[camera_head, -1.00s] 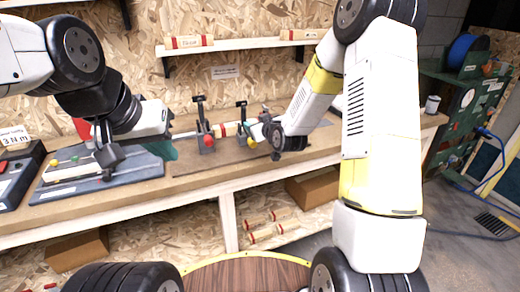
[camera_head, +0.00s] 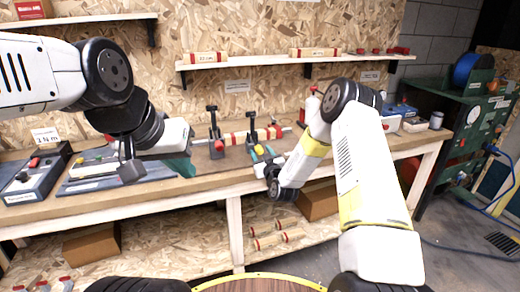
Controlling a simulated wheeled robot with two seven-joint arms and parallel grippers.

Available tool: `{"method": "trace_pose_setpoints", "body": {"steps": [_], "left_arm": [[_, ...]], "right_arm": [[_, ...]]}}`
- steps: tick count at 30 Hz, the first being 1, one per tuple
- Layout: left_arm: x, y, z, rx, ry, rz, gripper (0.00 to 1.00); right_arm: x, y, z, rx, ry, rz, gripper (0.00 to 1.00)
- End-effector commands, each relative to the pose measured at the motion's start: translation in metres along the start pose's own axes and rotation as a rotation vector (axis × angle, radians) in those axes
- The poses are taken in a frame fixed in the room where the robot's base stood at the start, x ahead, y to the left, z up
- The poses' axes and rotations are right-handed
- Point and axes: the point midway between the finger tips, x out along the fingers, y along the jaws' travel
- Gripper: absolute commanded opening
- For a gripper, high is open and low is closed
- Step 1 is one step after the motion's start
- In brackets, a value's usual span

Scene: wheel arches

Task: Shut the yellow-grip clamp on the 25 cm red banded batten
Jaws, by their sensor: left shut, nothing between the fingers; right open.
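The red banded batten (camera_head: 237,138) lies along the back of the bench, across two upright dark toggle clamps. The left clamp (camera_head: 214,131) has a red grip. The right clamp (camera_head: 251,121) stands with its dark bar up, and a yellow grip (camera_head: 259,149) shows low at its front. My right gripper (camera_head: 267,153) is open at that yellow grip; whether it touches the grip I cannot tell. My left gripper (camera_head: 186,167) is shut and empty above the bench, left of the clamps.
A grey tray (camera_head: 92,184) and a dark box (camera_head: 34,183) stand at the bench's left. A shelf above holds battens (camera_head: 209,57). More battens (camera_head: 272,240) lie on the lower shelf beside cardboard boxes (camera_head: 91,244). A green cabinet (camera_head: 468,119) stands at the right.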

Motion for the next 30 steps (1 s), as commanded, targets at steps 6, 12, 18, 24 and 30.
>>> {"method": "trace_pose_setpoints", "body": {"steps": [6, 12, 18, 24, 30], "left_arm": [[0.0000, 0.0000, 0.0000, 0.000, 0.000, 0.000, 0.00], [0.0000, 0.0000, 0.0000, 0.000, 0.000, 0.000, 0.00], [0.0000, 0.0000, 0.0001, 0.000, 0.000, 0.000, 0.00], [0.0000, 0.0000, 0.0000, 0.000, 0.000, 0.000, 0.00], [-0.0001, 0.0000, 0.0000, 0.000, 0.000, 0.000, 0.00]], "right_arm": [[0.0109, 0.0000, -0.0003, 0.000, 0.000, 0.000, 0.50], [0.0108, -0.0001, -0.0004, 0.001, 0.000, 0.000, 0.48], [0.0106, -0.0001, -0.0004, 0.001, 0.000, 0.000, 0.09], [0.0106, 0.0000, -0.0005, 0.001, 0.000, 0.000, 0.00], [0.0105, 0.0001, -0.0005, 0.001, 0.000, 0.000, 0.00]]}}
